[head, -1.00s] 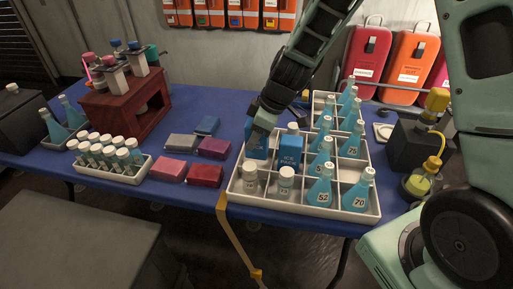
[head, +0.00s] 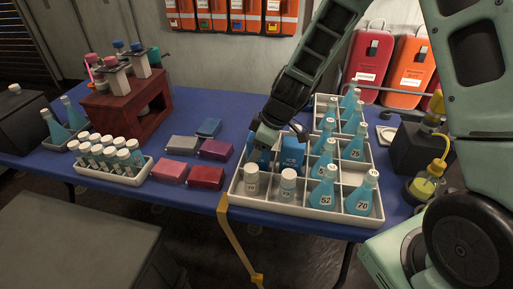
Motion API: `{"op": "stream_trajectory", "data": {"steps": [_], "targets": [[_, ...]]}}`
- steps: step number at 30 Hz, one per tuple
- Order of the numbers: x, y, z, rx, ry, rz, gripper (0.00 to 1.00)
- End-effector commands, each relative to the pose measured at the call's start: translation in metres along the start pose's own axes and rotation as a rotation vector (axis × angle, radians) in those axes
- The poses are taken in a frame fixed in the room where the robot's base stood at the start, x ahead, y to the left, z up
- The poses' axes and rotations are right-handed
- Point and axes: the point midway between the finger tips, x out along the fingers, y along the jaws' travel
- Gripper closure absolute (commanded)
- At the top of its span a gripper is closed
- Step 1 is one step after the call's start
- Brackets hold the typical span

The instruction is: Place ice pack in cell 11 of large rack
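The large rack (head: 307,211) is a white divided tray at the right of the blue table. My gripper (head: 262,143) is over its left side and shut on a blue ice pack (head: 257,157). That pack is upright and low in the left cell of the second row from the front, its lower part hidden behind a white-capped bottle. I cannot tell whether it touches the cell floor. A second blue ice pack (head: 291,160) stands in the cell to its right. I can read no cell numbers.
White-capped bottles (head: 288,186) and blue flasks (head: 323,190) fill other cells. Coloured boxes (head: 206,177) lie left of the rack. A small vial tray (head: 130,177) and a dark red stand (head: 124,107) are further left. A yellow-tubed apparatus (head: 424,187) stands to the right.

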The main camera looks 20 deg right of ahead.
Motion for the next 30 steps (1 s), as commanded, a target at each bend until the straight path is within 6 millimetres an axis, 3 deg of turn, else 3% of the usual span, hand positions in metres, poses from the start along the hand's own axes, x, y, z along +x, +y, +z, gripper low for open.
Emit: {"op": "stream_trajectory", "data": {"steps": [7, 21, 27, 30], "targets": [[-0.011, 0.001, -0.002, 0.000, 0.001, 0.003, 0.37], [-0.102, 0.001, -0.001, 0.002, 0.001, 0.004, 0.37], [-0.121, -0.001, -0.002, 0.001, 0.000, 0.000, 0.37], [-0.124, -0.016, -0.007, 0.008, -0.010, -0.016, 0.37]]}}
